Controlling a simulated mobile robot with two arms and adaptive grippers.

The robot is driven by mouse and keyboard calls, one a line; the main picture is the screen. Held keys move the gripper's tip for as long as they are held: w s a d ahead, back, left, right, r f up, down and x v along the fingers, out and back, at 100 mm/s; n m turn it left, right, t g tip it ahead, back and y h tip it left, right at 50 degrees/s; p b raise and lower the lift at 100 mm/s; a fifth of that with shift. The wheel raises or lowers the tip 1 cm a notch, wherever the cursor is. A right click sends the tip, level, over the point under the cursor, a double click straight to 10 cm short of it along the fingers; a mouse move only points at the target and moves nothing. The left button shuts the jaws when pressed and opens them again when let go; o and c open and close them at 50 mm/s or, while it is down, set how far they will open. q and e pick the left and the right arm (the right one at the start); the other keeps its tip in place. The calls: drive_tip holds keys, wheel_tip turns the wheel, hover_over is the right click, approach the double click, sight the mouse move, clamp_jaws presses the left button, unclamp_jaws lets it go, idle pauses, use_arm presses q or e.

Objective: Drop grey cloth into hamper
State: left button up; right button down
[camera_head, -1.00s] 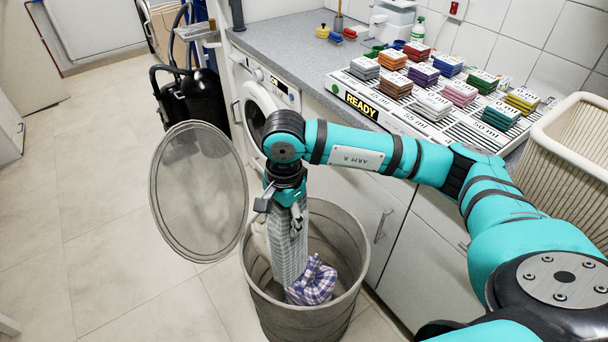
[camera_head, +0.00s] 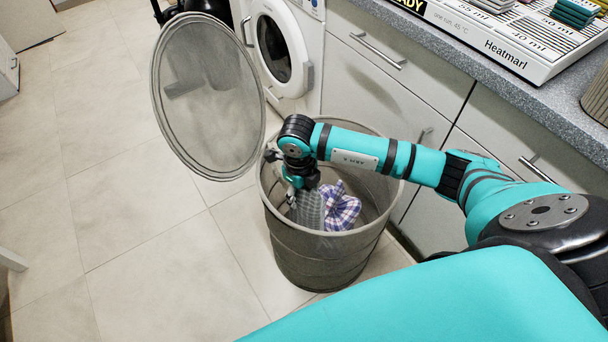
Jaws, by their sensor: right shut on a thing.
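The hamper (camera_head: 325,262) is a grey mesh bin on the floor, its round lid (camera_head: 208,95) standing open at its left. My right gripper (camera_head: 303,190) points down inside the hamper's mouth and is shut on the grey cloth (camera_head: 310,209). The cloth hangs below the fingers; whether its lower end touches the bottom is hidden. A purple-and-white checked cloth (camera_head: 341,208) lies in the hamper just right of the grey cloth. My left gripper is out of view.
A washing machine (camera_head: 278,48) and white cabinets (camera_head: 385,85) stand behind the hamper. The grey counter (camera_head: 555,100) carries a labelled rack (camera_head: 500,35) with folded cloths. The tiled floor at the left is clear.

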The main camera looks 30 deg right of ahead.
sight(301, 216)
wheel_tip(301, 216, down, 21)
drive_tip(key=b, duration=0.4)
drive_tip(key=shift+a+b, duration=0.15)
drive_tip(key=shift+b, duration=0.2)
drive_tip(key=shift+w+f, duration=0.1)
drive_tip(key=shift+f, duration=0.35)
wheel_tip(301, 216, down, 4)
drive_tip(key=shift+r+b, duration=0.15)
drive_tip(key=shift+b, duration=0.7)
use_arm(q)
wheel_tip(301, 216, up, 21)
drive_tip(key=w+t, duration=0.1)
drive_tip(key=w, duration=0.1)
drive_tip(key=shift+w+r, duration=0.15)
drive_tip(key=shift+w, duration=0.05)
